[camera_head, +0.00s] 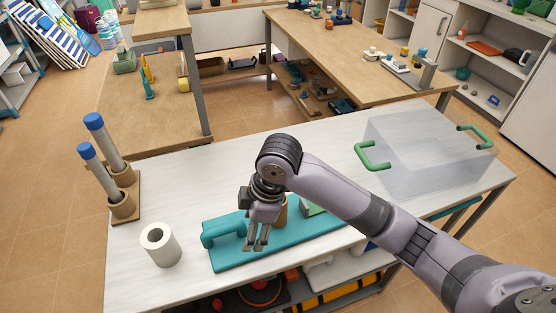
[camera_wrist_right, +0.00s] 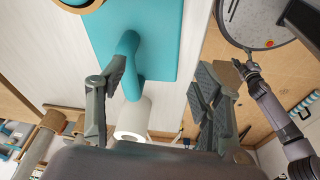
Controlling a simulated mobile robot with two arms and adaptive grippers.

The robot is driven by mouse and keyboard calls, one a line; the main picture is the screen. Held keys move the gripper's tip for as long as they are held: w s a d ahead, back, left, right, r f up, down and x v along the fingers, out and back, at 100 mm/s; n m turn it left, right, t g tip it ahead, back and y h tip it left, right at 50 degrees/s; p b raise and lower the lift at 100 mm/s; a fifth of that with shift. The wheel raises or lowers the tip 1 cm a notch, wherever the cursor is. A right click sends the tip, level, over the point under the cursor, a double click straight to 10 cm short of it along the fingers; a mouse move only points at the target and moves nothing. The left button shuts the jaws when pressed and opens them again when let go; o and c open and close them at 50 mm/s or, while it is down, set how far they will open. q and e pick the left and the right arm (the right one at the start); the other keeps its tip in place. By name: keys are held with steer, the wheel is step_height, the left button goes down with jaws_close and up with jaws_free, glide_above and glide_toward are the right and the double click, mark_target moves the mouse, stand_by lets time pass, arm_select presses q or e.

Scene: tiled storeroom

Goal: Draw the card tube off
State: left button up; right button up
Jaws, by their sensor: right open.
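A brown card tube (camera_head: 282,207) stands on a teal board (camera_head: 222,261) on the white table, partly hidden behind my right gripper (camera_head: 255,247). Its rim shows at the top left edge of the right wrist view (camera_wrist_right: 80,9). My right gripper is open and points down over the board's front, left of the tube, holding nothing. A grey arm end, apparently my left gripper (camera_wrist_right: 246,68), shows in the right wrist view; its fingers are unclear.
A white roll (camera_head: 162,248) stands left of the board. Two blue-capped tubes (camera_head: 104,150) stand in card holders at the back left. A clear box (camera_head: 425,160) with green handles stands right. A green-and-grey item (camera_head: 311,207) sits behind my right arm. The back middle is clear.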

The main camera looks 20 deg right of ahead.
steer(key=w+d+r+n+g+h, duration=0.1)
steer(key=w+d+r, duration=0.25)
steer(key=r, duration=0.25)
steer(key=w+d+r+n+h, duration=0.2)
steer(key=w+d+r, duration=0.15)
steer(key=r, duration=0.25)
steer(key=f, duration=1.1)
steer(key=d+f, duration=0.1)
steer(key=f, duration=0.5)
steer(key=shift+s+f, duration=0.25)
steer(key=shift+s, duration=0.15)
steer(key=shift+c, duration=0.2)
steer(key=c, duration=1.2)
steer(key=shift+o, duration=0.2)
steer(key=shift+r+p, duration=6.55)
steer(key=shift+p, duration=1.1)
